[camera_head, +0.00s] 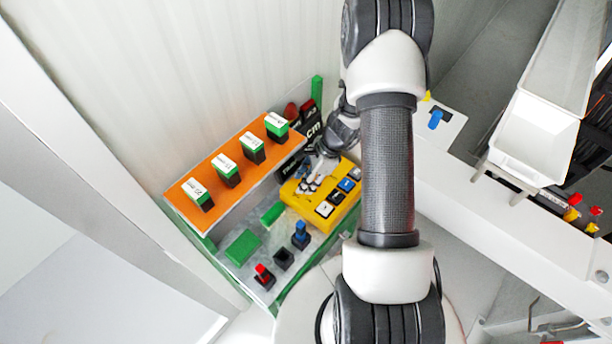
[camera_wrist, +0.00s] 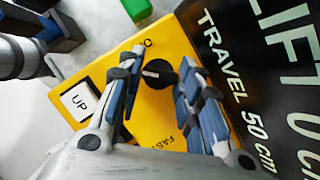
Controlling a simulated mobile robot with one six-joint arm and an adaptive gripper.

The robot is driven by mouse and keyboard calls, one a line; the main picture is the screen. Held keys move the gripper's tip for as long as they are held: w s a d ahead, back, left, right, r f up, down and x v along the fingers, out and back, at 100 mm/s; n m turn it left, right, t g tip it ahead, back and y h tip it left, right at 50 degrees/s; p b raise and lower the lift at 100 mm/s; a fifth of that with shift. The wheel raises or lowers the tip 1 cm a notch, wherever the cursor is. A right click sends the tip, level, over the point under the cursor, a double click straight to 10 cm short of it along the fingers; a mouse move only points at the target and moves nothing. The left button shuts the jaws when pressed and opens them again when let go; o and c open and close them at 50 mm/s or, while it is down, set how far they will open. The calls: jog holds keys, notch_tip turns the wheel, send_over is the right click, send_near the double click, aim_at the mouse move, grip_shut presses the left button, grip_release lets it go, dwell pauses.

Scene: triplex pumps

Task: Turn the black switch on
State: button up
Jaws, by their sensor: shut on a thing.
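The black switch (camera_wrist: 158,73) is a round knob with a pale mark, set on the yellow control box (camera_wrist: 176,38). The wrist view shows it between the two fingers of my gripper (camera_wrist: 161,60), which is shut on it. In the head view the yellow control box (camera_head: 300,199) sits on the panel, and my gripper (camera_head: 312,182) is down at its upper left part. The black switch cannot be made out there behind my gripper.
A white UP button (camera_wrist: 81,101) lies left of my fingers. A black sign (camera_wrist: 260,70) stands close on the right. An orange shelf (camera_head: 213,193) with several labelled switches is at the left. Red (camera_head: 263,272) and blue (camera_head: 300,231) levers stand at the panel's front.

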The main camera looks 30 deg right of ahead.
jog(key=shift+w+n+g+p, duration=0.1)
jog(key=shift+n+g+p, duration=0.3)
jog(key=shift+n, duration=0.9)
jog(key=shift+y, duration=0.3)
jog(key=o, duration=1.1)
jog(key=shift+c, duration=0.2)
jog(key=v, duration=0.8)
